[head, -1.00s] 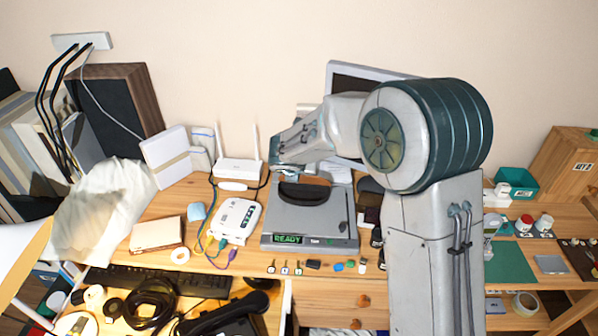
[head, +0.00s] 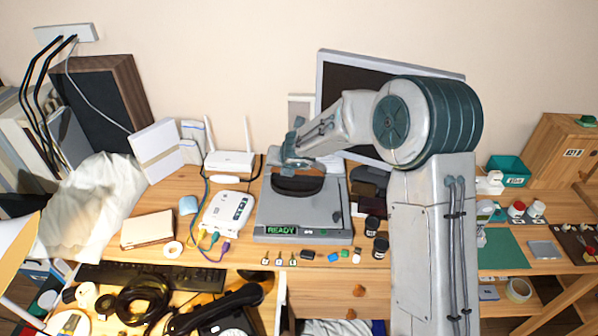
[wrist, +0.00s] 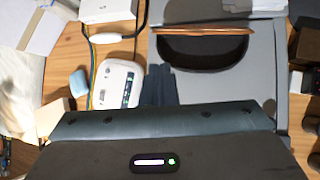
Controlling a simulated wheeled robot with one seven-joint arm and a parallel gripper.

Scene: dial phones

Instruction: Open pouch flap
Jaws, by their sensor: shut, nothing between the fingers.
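The pouch (head: 297,187) is a dark half-moon case lying on the grey flat device with the green READY display. In the wrist view the pouch (wrist: 202,54) shows its dark curved body, with a thin brown strip (wrist: 205,31) along its straight far edge. This strip may be the flap seen nearly edge-on; I cannot tell how far it is open. My gripper (head: 291,161) is above the far side of the device, by the pouch's far edge. In the wrist view the shut, empty fingers (wrist: 158,86) show left of and below the pouch, apart from it in the picture.
The grey device (head: 275,218) has clear surface in front of the pouch. A white router (head: 229,161) and a white box with cables (head: 227,212) stand to its left. A monitor (head: 345,85) is behind, and dark jars (head: 381,246) stand to the right.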

